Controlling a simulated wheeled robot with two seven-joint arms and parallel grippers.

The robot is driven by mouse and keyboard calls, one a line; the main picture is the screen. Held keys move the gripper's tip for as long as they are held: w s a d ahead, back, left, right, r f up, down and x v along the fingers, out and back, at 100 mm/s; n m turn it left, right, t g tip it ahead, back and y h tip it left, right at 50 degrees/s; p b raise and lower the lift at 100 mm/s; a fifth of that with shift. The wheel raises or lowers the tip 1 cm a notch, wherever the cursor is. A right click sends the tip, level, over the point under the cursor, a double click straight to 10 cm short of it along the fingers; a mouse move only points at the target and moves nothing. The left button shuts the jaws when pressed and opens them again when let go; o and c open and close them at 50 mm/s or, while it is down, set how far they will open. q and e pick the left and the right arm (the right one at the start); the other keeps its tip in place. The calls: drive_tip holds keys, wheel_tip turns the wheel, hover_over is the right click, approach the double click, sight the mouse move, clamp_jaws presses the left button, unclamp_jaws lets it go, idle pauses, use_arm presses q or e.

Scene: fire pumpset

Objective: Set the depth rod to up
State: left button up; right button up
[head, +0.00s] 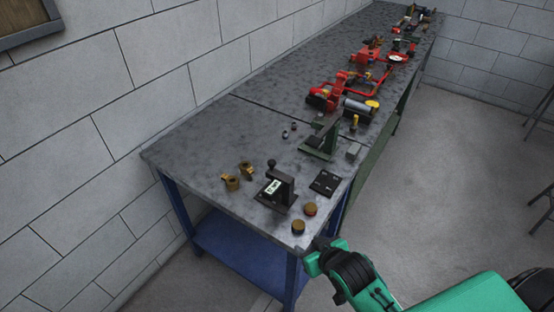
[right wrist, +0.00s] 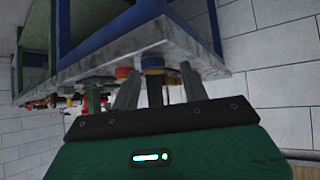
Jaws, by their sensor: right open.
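A dark stand (head: 284,186) with a light marked plate (head: 273,187) and a round black knob (head: 271,163) on a short post is upright near the front end of the bench (head: 205,140). I cannot tell which part is the depth rod, or its setting. My right gripper (head: 318,246) is just off the bench's near right corner, apart from the stand. In the right wrist view my right gripper (right wrist: 160,85) has its fingers spread with nothing held between them; the bench edge is behind them. My left gripper is not in view.
Brass fittings (head: 232,183) lie left of the stand, a black plate (head: 325,183) right. A green stand (head: 320,140) and red equipment (head: 340,92) are farther back.

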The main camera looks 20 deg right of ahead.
sight(274, 164)
drive_tip(key=w+r+t, duration=0.1)
drive_tip(key=w, duration=0.1)
drive_tip(key=w+r+t, duration=0.1)
drive_tip(key=w, duration=0.1)
drive_tip(key=w+r+t+y, duration=0.1)
drive_tip(key=w, duration=0.1)
drive_tip(key=shift+w+r, duration=0.15)
drive_tip(key=shift+r, duration=0.2)
drive_tip(key=w+r+n+t+y, duration=0.1)
drive_tip(key=w+r+t+y, duration=0.1)
drive_tip(key=w+r+t, duration=0.35)
drive_tip(key=shift+g, duration=0.55)
drive_tip(key=p+x, duration=0.1)
drive_tip(key=x, duration=0.3)
drive_tip(key=r+p+x, duration=0.1)
drive_tip(key=x, duration=0.4)
drive_tip(key=p+x, duration=0.1)
drive_tip(key=x, duration=0.3)
drive_tip(key=shift+w+a+r+p, duration=0.25)
drive_tip(key=shift+w+p, duration=0.05)
drive_tip(key=shift+p, duration=0.1)
drive_tip(key=shift+c, duration=0.5)
clamp_jaws()
drive_tip(key=shift+r, duration=0.1)
